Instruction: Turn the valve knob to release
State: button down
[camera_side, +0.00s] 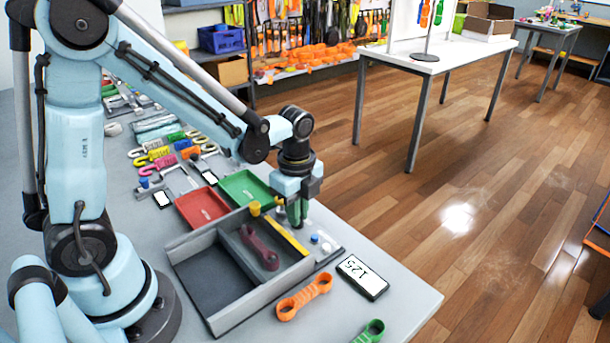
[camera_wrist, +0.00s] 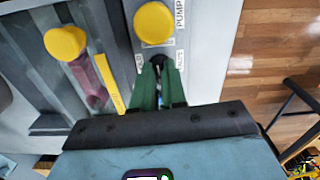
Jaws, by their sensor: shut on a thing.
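My gripper (camera_side: 297,220) points straight down at the panel beside the grey tray. Its two green fingers also show in the wrist view (camera_wrist: 159,76). They are shut on a small dark valve knob (camera_wrist: 158,63) between their tips, mostly hidden by them. Small labels, too blurred to read, flank the knob. A round yellow button (camera_wrist: 154,22) sits on the same panel beside the word PUMP. The knob's angle is unclear. In the side view the fingers hide the knob.
The grey tray (camera_side: 238,306) holds a purple strap piece (camera_side: 258,247). A yellow-capped post (camera_side: 254,208) stands by a yellow bar (camera_side: 286,233). Red (camera_side: 202,207) and green (camera_side: 245,188) trays are behind.

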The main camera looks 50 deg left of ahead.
jog(key=shift+m, duration=0.6)
jog(key=c, duration=1.2)
grip_release()
notch_tip(320, 180, up, 12)
jog(key=shift+r, duration=0.1)
